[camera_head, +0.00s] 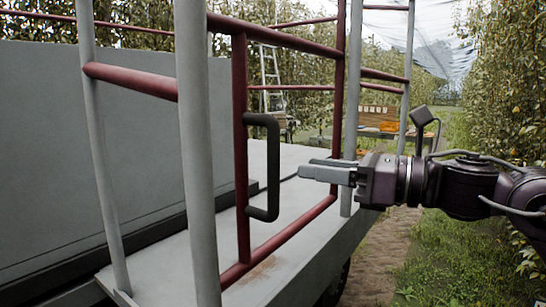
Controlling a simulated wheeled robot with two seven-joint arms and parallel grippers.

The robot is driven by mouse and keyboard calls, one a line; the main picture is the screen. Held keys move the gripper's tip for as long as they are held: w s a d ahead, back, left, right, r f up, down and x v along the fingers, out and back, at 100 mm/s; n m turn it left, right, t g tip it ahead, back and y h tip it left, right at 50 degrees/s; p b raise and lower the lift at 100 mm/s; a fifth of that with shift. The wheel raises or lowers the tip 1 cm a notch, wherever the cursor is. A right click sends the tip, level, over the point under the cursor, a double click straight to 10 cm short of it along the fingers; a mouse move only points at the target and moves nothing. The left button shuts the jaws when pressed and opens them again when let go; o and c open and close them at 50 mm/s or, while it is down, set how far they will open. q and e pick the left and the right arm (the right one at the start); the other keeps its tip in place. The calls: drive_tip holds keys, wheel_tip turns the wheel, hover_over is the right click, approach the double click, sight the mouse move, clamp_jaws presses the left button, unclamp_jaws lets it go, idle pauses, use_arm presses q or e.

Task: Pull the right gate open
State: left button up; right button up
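The right gate (240,160) is a dark red tube frame on the side of a grey platform, standing between a near grey post (197,150) and a farther one. A dark handle (273,165), shaped like an upright bracket, is fixed to the gate's near upright. My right gripper (304,170) comes in from the right at mid-handle height. Its two grey fingers point left toward the handle, with a small gap in the picture between tips and handle. The fingers look spread in depth, with nothing between them. The far finger is partly hidden. My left gripper is not in view.
The platform floor (170,270) is light grey, with a large grey panel (90,140) at left. Red rails and grey posts surround it. A ladder (270,75) and wooden crates (378,118) stand behind. Grass and a dirt path lie at right, beside leafy tree rows.

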drive_tip(key=p, duration=0.4)
hover_over(274, 206)
drive_tip(key=shift+w+d+r+n, duration=0.15)
drive_tip(key=shift+w+r+n, duration=0.25)
drive_tip(key=shift+w, duration=0.1)
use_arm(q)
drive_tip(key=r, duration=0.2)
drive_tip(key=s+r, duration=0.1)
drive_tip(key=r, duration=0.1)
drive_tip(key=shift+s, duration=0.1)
use_arm(e)
drive_tip(key=shift+f, duration=0.1)
clamp_jaws()
